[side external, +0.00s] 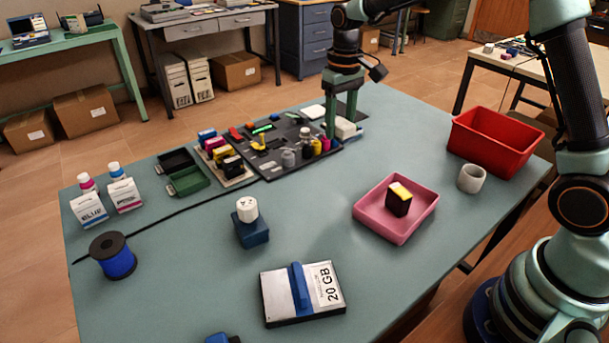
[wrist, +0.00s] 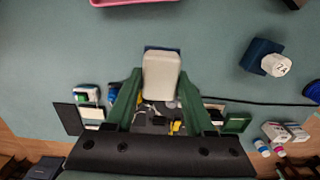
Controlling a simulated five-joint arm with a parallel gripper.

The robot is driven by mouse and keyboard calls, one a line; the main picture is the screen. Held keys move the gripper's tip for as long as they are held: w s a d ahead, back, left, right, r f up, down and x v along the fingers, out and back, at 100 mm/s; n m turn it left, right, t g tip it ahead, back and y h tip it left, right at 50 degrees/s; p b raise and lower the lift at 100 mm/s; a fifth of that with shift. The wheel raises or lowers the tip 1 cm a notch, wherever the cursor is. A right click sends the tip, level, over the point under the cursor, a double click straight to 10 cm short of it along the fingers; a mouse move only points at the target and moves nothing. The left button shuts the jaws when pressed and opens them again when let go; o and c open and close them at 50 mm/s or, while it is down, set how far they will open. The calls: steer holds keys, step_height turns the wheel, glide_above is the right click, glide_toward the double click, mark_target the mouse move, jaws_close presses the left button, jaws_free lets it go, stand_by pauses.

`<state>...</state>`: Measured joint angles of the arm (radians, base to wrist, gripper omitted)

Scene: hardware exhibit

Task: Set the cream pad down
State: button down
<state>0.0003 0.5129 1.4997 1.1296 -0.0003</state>
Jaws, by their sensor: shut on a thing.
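The cream pad (wrist: 161,75) is a pale rounded block with a blue part showing at its far end in the wrist view. My gripper (wrist: 160,88) has its two green fingers on either side of it, shut on it. In the side external view my gripper (side external: 341,122) points down at the back of the table, with the cream pad (side external: 346,129) between and beside its fingers, by the dark board's right end. A blue edge shows under the pad. I cannot tell whether the pad touches the surface below.
The dark board (side external: 270,168) left of my gripper carries several small bottles and parts. The table (side external: 300,215) is clear in front of my gripper.

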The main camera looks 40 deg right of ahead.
mark_target(335, 188)
step_height(335, 188, down, 15)
steer(key=shift+f, duration=0.1)
stand_by(0.4)
steer(key=shift+c, duration=1.3)
jaws_free()
